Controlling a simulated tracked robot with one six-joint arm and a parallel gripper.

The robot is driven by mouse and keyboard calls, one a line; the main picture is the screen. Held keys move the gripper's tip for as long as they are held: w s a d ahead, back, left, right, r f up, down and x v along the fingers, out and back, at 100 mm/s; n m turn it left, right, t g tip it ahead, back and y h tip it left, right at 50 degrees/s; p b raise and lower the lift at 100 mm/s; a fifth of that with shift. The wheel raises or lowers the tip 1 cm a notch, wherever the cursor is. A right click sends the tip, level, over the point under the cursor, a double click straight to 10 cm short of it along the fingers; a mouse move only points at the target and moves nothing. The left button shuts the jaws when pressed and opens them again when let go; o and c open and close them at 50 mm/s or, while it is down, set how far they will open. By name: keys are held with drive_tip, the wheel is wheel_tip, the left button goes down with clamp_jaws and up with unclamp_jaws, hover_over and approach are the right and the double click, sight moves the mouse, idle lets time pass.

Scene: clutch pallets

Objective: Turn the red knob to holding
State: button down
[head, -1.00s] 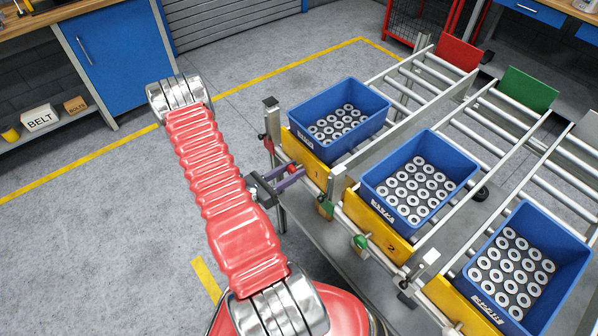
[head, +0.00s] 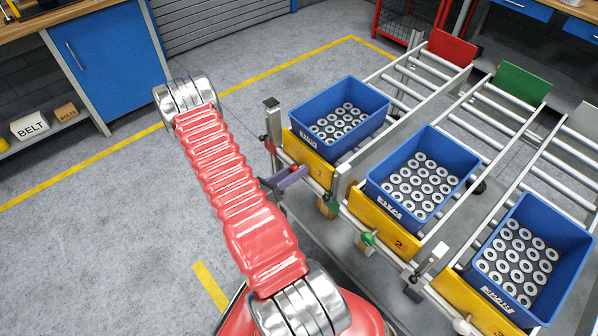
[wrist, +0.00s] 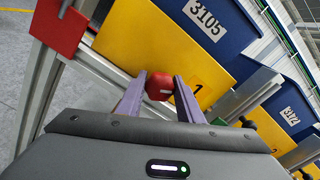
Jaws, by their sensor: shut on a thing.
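The red knob (wrist: 159,86) sits on the front of the yellow panel marked 1 (wrist: 202,70). In the head view my gripper (head: 291,177) reaches from behind my red arm to the panel's front, and only a bit of the red knob (head: 294,168) shows above the fingers. Any marking for holding cannot be made out.
Blue crates of metal rings stand on roller lanes: the first (head: 378,128), the middle (head: 462,178) and the right one (head: 575,270). A green knob (head: 368,239) is on panel 2 (head: 385,222). A red square plate (wrist: 58,27) is left of the panel. Floor at left is clear.

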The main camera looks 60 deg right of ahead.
drive_tip(key=shift+w+d, duration=0.1)
drive_tip(key=shift+w, duration=0.3)
drive_tip(key=c, duration=1.5)
unclamp_jaws()
drive_tip(key=shift+o, duration=1.4)
drive_tip(key=shift+s, duration=0.25)
drive_tip(key=v, duration=1.4)
